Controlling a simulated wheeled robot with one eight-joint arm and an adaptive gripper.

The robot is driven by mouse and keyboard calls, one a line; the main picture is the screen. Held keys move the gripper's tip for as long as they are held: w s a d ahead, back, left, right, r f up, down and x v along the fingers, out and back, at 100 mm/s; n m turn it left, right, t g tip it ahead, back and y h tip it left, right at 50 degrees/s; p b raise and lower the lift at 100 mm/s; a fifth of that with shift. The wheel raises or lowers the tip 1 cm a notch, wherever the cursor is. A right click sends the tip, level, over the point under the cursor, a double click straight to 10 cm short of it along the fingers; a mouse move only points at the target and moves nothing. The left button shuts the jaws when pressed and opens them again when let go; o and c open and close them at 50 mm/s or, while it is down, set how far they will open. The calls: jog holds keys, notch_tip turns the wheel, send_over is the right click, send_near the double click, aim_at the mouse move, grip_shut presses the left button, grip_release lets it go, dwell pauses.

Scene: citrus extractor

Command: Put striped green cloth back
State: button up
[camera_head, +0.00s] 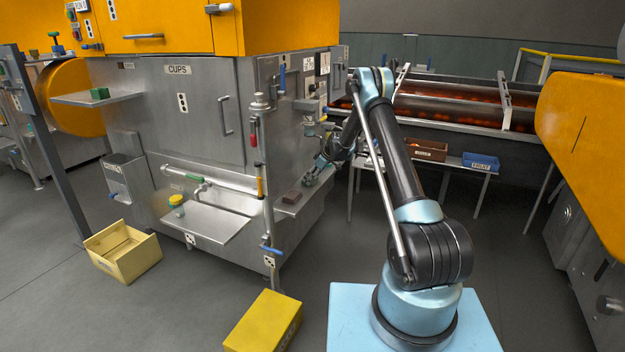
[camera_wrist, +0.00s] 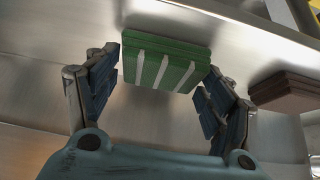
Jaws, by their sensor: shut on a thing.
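The striped green cloth (camera_wrist: 165,60) is a folded green block with white stripes, seen in the wrist view between the two fingers of my gripper (camera_wrist: 162,72). The gripper is shut on it, with one finger at each side. A bright metal surface lies behind the cloth; I cannot tell whether the cloth touches it. In the head view my gripper (camera_head: 313,176) is low at the right side of the steel machine, by a small side shelf (camera_head: 300,208). The cloth cannot be made out there.
A brown folded block (camera_wrist: 287,92) lies right of the cloth, and on the side shelf in the head view (camera_head: 292,196). A green block (camera_head: 99,93) lies on the left shelf (camera_head: 75,99). A vertical pipe with handles (camera_head: 262,180) stands left of my gripper.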

jog(key=o, duration=1)
jog(key=shift+f, duration=0.1)
jog(key=shift+c, duration=0.2)
jog(key=v, duration=1.7)
jog(key=s+d+r+m+h, duration=0.1)
jog(key=s+d+r+m, duration=0.1)
jog(key=s+d+r, duration=0.4)
jog(key=s+d+r+m+h, duration=0.1)
jog(key=s+d+r+m, duration=0.1)
jog(key=s+r, duration=0.65)
jog(key=s+d+r+m+h, duration=0.1)
jog(key=s+d+r+m, duration=0.15)
jog(key=s, duration=0.65)
jog(key=s+d+r+m, duration=0.1)
jog(key=s+d+r, duration=0.15)
jog(key=s, duration=0.65)
jog(key=s+d+f+m+h, duration=0.1)
jog(key=s+d+f+m, duration=0.1)
jog(key=s, duration=0.8)
jog(key=s+d+f+m+h, duration=0.1)
jog(key=s+d+f, duration=0.3)
jog(key=s, duration=0.7)
jog(key=s+d+f+m+h, duration=0.1)
jog(key=s+d+f+m, duration=0.2)
jog(key=s, duration=0.8)
notch_tip(320, 180, down, 3)
jog(key=shift+d+r, duration=0.2)
jog(key=shift+d, duration=0.4)
